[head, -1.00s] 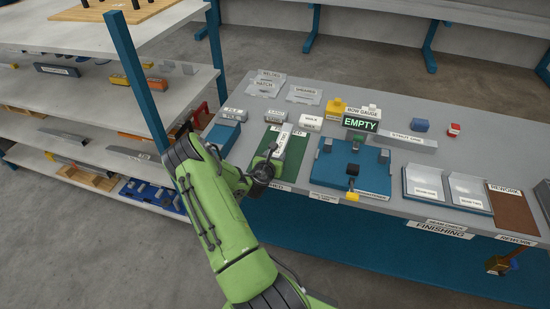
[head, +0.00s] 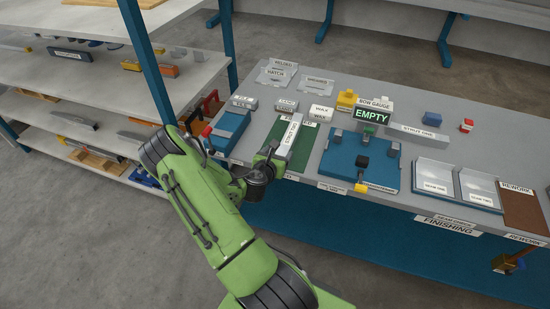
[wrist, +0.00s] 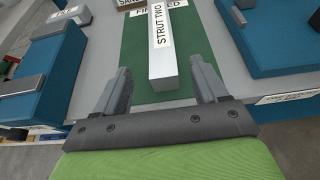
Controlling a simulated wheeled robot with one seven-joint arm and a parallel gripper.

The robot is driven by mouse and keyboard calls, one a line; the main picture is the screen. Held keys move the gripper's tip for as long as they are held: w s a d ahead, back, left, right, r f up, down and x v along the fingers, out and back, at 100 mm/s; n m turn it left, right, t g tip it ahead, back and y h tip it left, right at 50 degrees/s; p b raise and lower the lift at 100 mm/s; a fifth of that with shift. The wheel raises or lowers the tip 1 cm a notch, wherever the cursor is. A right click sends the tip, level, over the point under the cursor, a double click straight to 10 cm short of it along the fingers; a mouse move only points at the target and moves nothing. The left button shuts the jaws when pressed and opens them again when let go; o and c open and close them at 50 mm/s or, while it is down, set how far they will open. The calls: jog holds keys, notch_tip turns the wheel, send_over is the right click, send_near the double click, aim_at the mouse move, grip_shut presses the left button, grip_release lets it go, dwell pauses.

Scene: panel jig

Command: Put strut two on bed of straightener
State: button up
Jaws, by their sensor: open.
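Strut two (head: 291,135) is a light grey bar with a white name label. It lies lengthwise on the green mat (wrist: 140,62). In the wrist view, strut two (wrist: 166,62) runs away from my gripper (wrist: 160,72). My gripper is open, with one finger on each side of the strut's near end and visible gaps between. In the head view, my gripper (head: 271,154) is at the mat's near edge, its fingers partly hidden. The straightener (head: 340,166) is a blue plate with dark and grey blocks and a yellow-tipped part, right of the mat; its bed is bare of any strut.
A bow gauge display (head: 366,115) reading EMPTY stands behind the straightener. Strut one (head: 418,132) lies at the back right. A blue block (head: 230,127) stands left of the mat. Clear trays (head: 434,178) and a brown rework mat (head: 520,210) are on the right.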

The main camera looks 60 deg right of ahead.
jog(key=w+a+r+m+y, duration=0.2)
jog(key=a+r+m, duration=0.2)
jog(key=a+m, duration=0.25)
jog(key=w+a+r+m+t+y, duration=0.1)
jog(key=a+r+m+y, duration=0.3)
jog(key=a, duration=0.4)
jog(key=w+a+r+m+y, duration=0.1)
jog(key=w+a+r+m, duration=0.1)
jog(key=a+r+m, duration=0.35)
jog(key=s+a+r+m+y, duration=0.1)
jog(key=s+a+r+y, duration=0.1)
jog(key=a, duration=0.5)
jog(key=s+a+r+m+t+y, duration=0.1)
jog(key=s+a+r+y, duration=0.1)
jog(key=s+a+r, duration=0.3)
jog(key=s+a+r+m+t+y, duration=0.1)
jog(key=s+a+r+y, duration=0.1)
jog(key=a, duration=0.8)
jog(key=shift+s+r+m, duration=0.4)
jog(key=shift+s+r, duration=0.25)
jog(key=shift+s, duration=0.25)
